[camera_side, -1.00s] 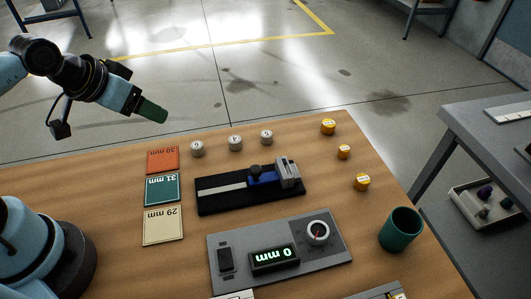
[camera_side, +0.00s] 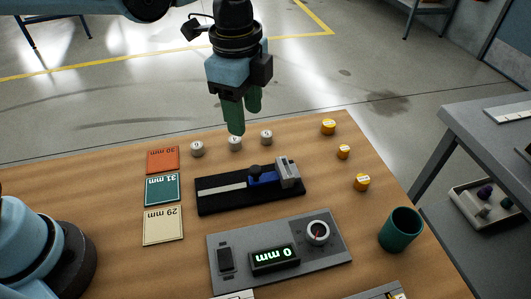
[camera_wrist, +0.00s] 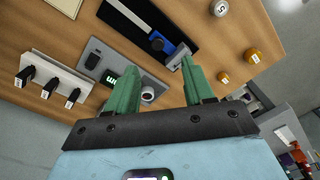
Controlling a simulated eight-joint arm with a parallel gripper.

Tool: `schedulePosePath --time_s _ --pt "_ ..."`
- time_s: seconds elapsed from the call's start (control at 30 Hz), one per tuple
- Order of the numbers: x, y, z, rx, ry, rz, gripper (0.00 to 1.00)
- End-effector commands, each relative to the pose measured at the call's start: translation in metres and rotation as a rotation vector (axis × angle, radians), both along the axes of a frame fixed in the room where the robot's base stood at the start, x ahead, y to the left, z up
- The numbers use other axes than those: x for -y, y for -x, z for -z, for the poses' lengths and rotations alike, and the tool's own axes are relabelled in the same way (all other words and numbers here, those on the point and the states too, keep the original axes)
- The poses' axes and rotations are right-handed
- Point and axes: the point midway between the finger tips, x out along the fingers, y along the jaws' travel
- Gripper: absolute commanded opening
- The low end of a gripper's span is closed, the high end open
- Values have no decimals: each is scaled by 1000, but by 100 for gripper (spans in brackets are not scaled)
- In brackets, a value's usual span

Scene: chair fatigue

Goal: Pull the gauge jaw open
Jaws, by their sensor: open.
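The gauge (camera_side: 218,196) is a black base with a pale scale strip, lying mid-table. Its blue sliding jaw (camera_side: 264,179) with a black knob (camera_side: 254,170) sits close against the grey fixed block (camera_side: 287,172) at the right end. The display (camera_side: 274,260) reads 0 mm. My gripper (camera_side: 243,118) is open and empty, pointing down above the back of the table, behind the gauge and apart from it. In the wrist view, the green fingers (camera_wrist: 160,90) are spread, and the blue jaw (camera_wrist: 176,55) shows between and beyond them.
Several white numbered weights (camera_side: 235,143) stand below my gripper at the back. Yellow weights (camera_side: 344,152) stand at right. Orange, teal and cream cards (camera_side: 162,190) lie left. A grey control panel (camera_side: 225,240) and a green cup (camera_side: 401,229) are in front.

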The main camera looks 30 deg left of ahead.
Motion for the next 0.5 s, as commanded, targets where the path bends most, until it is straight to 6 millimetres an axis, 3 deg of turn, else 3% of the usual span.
schedulePosePath --time_s 0.1,0.27,0.5 --pt "14 0 3 -28 -18 87 52" --pt "18 0 9 -38 -24 116 52" --pt "18 0 39 -37 -23 113 52"
